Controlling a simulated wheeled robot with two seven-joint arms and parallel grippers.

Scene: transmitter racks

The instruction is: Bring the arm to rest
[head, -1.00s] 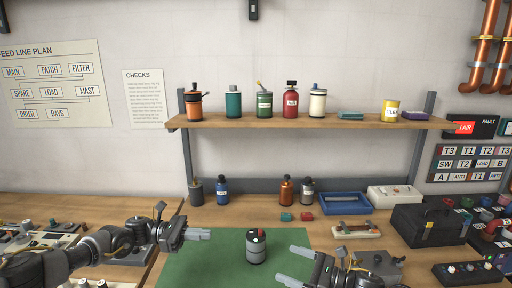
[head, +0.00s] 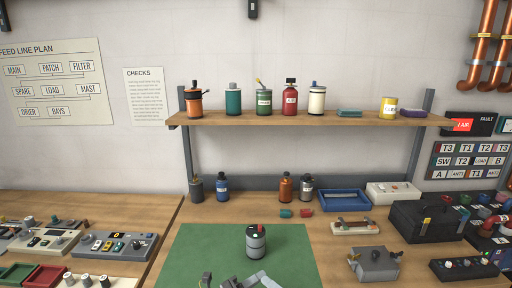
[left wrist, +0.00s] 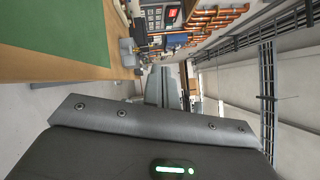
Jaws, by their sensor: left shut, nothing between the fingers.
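My left gripper (head: 256,281) shows only in part at the bottom edge of the head view, over the near part of the green mat (head: 200,246). Its pale fingers are shut with nothing between them. They are just below a grey can with a dark top and a red mark (head: 256,242), which stands upright on the mat; no contact is visible. The rest of the left arm is mostly cut off by the frame. My right gripper is not in view.
A wooden shelf (head: 310,122) with several bottles runs along the wall. Behind the mat stand more bottles, a blue tray (head: 344,203) and a black toolbox (head: 426,224). Control panels (head: 117,245) lie at left. The left wrist view shows the mat (left wrist: 60,35) and open floor.

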